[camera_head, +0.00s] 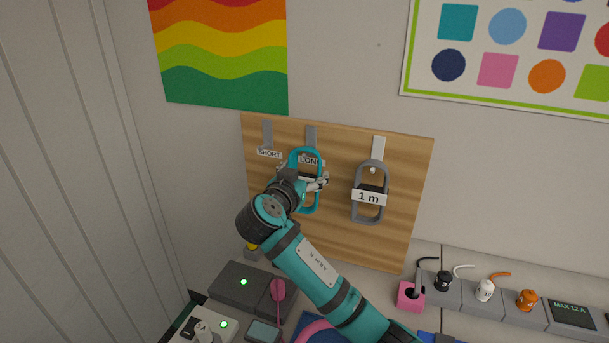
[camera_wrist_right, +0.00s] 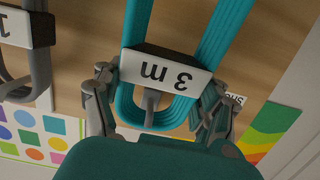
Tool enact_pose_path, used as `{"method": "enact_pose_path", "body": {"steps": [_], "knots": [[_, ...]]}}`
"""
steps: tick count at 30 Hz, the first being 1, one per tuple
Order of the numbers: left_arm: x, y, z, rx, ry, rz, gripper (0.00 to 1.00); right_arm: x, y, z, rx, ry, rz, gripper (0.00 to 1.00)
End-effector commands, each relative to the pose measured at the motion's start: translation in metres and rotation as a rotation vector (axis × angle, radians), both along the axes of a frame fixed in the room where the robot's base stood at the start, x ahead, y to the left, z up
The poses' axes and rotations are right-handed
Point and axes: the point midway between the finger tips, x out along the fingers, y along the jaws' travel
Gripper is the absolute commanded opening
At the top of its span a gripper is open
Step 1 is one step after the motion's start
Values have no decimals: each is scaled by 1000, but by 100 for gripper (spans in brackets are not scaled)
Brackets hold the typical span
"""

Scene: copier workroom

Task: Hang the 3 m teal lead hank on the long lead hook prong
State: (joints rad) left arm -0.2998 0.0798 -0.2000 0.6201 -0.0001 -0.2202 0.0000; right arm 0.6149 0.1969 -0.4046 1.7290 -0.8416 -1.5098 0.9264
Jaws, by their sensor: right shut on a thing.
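The teal lead hank (camera_head: 304,152) is an upright oval loop in front of the wooden board, over the LONG label (camera_head: 313,161) below the middle hook (camera_head: 311,135). My right gripper (camera_head: 317,184) is shut on the hank. In the right wrist view, the fingers (camera_wrist_right: 160,98) sit at either side of its white "3 m" tag (camera_wrist_right: 166,73), seen upside down. A grey prong (camera_wrist_right: 150,102) shows inside the end of the teal loop (camera_wrist_right: 128,106); I cannot tell whether it passes through or bears the hank. My left gripper is not in view.
A grey "1 m" hank (camera_head: 357,180) hangs to the right on a pale hook (camera_head: 378,147). The SHORT hook (camera_head: 267,134) at left is empty. Below are dark boxes (camera_head: 240,286), a pink holder (camera_head: 411,296) and a row of plugs (camera_head: 484,291).

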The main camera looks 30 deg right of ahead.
Motion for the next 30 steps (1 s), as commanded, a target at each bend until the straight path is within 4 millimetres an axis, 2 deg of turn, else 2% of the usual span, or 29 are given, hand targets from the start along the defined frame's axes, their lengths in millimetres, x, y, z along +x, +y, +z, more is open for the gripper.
{"method": "enact_pose_path", "body": {"steps": [8, 9, 14, 23, 26, 30], "knots": [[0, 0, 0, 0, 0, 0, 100, 0, 0, -1, 1, 1, 0, 19], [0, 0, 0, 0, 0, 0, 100, 0, 0, -1, 1, 1, 0, 77], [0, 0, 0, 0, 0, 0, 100, 0, 0, -1, 1, 1, 0, 98], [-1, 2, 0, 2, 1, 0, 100, -1, 1, -1, 1, 2, 0, 100], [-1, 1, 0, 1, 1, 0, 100, -5, 7, 0, 2, 0, 2, 100], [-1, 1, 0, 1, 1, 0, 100, -20, 24, 4, 4, 0, 5, 100]]}}
